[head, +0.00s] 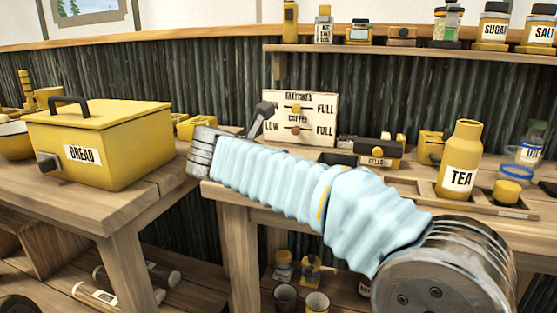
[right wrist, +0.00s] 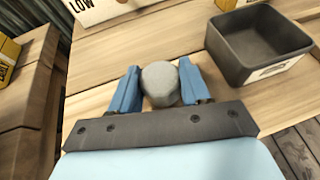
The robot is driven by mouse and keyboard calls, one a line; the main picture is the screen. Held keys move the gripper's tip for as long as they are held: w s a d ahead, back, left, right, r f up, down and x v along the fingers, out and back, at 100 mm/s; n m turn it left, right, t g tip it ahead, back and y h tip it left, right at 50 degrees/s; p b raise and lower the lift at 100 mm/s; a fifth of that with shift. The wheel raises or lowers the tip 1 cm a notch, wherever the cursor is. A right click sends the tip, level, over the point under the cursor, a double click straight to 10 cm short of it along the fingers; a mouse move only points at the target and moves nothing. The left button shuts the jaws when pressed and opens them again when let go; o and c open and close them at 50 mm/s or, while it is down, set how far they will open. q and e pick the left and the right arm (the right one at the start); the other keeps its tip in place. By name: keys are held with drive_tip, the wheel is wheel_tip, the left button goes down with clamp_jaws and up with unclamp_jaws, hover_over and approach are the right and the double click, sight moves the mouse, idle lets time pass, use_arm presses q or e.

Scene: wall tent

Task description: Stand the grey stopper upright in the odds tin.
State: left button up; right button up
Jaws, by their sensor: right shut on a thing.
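The grey stopper (right wrist: 160,84) is between the two blue fingers of my right gripper (right wrist: 155,88) in the right wrist view. The gripper is shut on it, over the wooden bench top. I see its rounded grey end; its lower part is hidden. A dark open square tin (right wrist: 232,54) with a white label stands to the right of the gripper, apart from it. Its label is unreadable here, and its visible inside looks empty. My left gripper is not in view.
A FULL/LOW board (head: 318,113) stands at the back of the bench. A BREAD bin (head: 100,140) is on the left table. A gap separates the tables.

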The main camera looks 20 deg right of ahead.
drive_tip(key=o, duration=1.2)
